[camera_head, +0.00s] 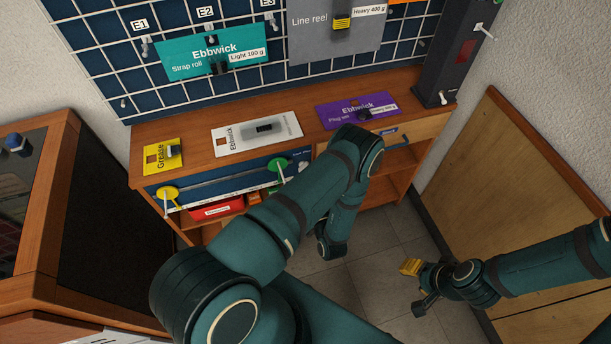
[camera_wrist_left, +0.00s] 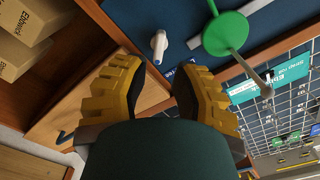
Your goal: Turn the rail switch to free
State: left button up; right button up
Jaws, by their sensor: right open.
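A small white knob with a blue mark (camera_wrist_left: 158,45), which looks like the rail switch, stands out from a blue panel (camera_wrist_left: 180,18) in the left wrist view. A label is partly visible beside it. I cannot read its setting. My left gripper (camera_wrist_left: 157,68) has its yellow fingers spread, with the knob just beyond the gap between the tips and not gripped. In the head view my left arm hides the left fingers and the knob. My right gripper (camera_head: 412,268) is open and empty, low at the right, away from the bench.
A green disc (camera_wrist_left: 225,33) with a rod is close to the knob; it also shows on the bench front (camera_head: 279,166), with a yellow disc (camera_head: 167,193) further left. Cardboard boxes (camera_wrist_left: 25,38) sit on a shelf. Cards lie on the bench top (camera_head: 200,150). Floor (camera_head: 385,240) is clear.

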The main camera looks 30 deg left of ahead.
pick_arm(q)
jog(key=shift+v, duration=1.9)
